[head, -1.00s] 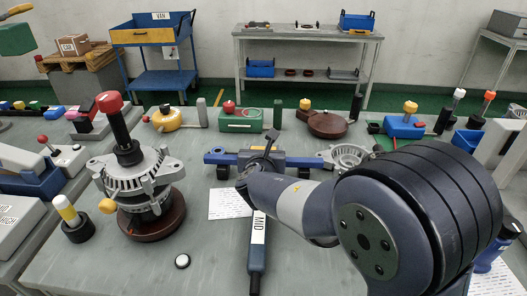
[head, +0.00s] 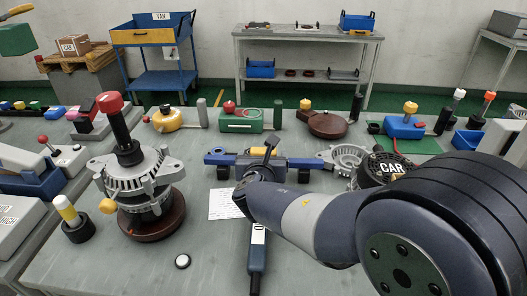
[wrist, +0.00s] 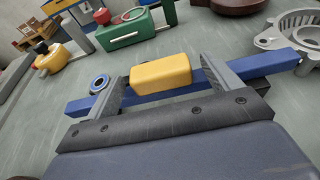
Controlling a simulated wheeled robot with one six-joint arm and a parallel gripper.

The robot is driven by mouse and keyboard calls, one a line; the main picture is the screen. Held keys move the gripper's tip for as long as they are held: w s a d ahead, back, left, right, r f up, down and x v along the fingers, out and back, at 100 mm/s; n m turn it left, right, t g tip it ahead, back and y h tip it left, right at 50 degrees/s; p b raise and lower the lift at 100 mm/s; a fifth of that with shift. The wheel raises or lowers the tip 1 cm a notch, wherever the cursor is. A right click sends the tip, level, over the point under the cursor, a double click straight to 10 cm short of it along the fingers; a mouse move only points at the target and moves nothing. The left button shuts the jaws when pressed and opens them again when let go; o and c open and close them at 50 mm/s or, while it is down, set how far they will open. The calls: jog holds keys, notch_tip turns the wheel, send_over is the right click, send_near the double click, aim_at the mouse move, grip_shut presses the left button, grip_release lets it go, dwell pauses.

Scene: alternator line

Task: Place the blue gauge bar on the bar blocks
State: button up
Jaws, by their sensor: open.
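The blue gauge bar (head: 225,157) lies across the middle of the table in the head view, over two dark blocks (head: 222,172), which look like the bar blocks. The right block (head: 303,175) shows under its right part. In the wrist view the bar (wrist: 275,65) crosses the picture with a yellow grip (wrist: 160,73) at its middle. My gripper (wrist: 165,85) is open, with one finger on each side of the yellow grip and a gap visible. In the head view my gripper (head: 266,158) hides the bar's middle. Contact between bar and blocks is hard to tell.
An alternator (head: 135,178) with a red-topped tool stands on a brown round base at left. A grey ring housing (head: 347,156) is near the bar's right end. A dark disc marked CAR (head: 390,168) is beside my arm. A long blue tool (head: 258,262) lies in front.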

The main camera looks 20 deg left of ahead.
jog(key=v, duration=0.8)
jog(key=o, duration=0.3)
